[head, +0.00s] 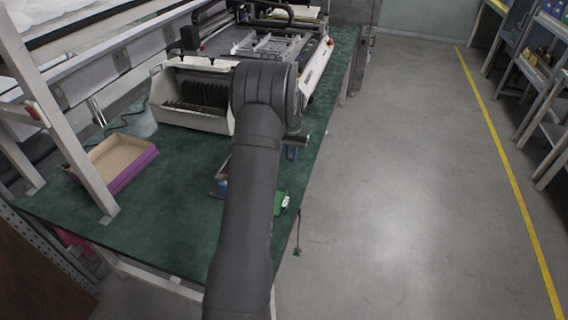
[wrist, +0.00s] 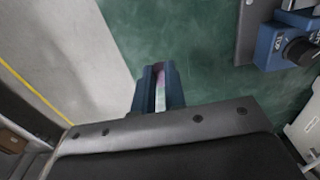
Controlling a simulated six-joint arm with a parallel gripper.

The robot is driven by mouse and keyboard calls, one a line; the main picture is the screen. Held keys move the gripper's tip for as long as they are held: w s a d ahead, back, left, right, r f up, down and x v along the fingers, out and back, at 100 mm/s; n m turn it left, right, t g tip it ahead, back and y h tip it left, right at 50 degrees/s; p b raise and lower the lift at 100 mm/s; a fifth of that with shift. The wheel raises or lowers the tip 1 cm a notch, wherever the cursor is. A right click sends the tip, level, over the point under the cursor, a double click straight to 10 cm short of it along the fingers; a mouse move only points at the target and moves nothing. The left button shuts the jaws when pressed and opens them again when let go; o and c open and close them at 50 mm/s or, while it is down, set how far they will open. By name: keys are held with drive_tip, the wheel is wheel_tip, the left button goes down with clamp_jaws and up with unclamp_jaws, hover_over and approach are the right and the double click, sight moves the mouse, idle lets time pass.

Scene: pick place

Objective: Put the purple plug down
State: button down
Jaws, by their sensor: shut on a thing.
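In the wrist view my gripper (wrist: 159,88) has its two blue fingers close together around a small thing, the purple plug (wrist: 160,78). Only a narrow pinkish-purple and whitish strip of the plug shows between the fingers. The fingers are over the green bench top (wrist: 205,50), near its edge with the grey floor. The height of the plug above the bench cannot be told. In the head view my arm hides most of the gripper and the plug; a bit of blue finger (head: 291,153) shows beside the arm.
A blue device with a black knob (wrist: 299,50) is at the upper right of the wrist view. In the head view, a white machine with a dark slotted rack (head: 193,115) stands behind, and a purple-sided tray (head: 140,172) lies left. Green bench (head: 180,215) between is clear.

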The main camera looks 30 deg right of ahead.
drive_tip(key=w+f, duration=0.1)
drive_tip(key=w+a, duration=0.1)
drive_tip(key=shift+w+a+f, duration=0.15)
drive_tip(key=shift+w+f, duration=0.25)
drive_tip(key=shift+f, duration=2)
drive_tip(key=shift+f, duration=0.1)
drive_tip(key=c, duration=1.5)
unclamp_jaws()
wheel_tip(320, 180, up, 12)
drive_tip(key=shift+r, duration=0.1)
drive_tip(key=shift+f, duration=4.45)
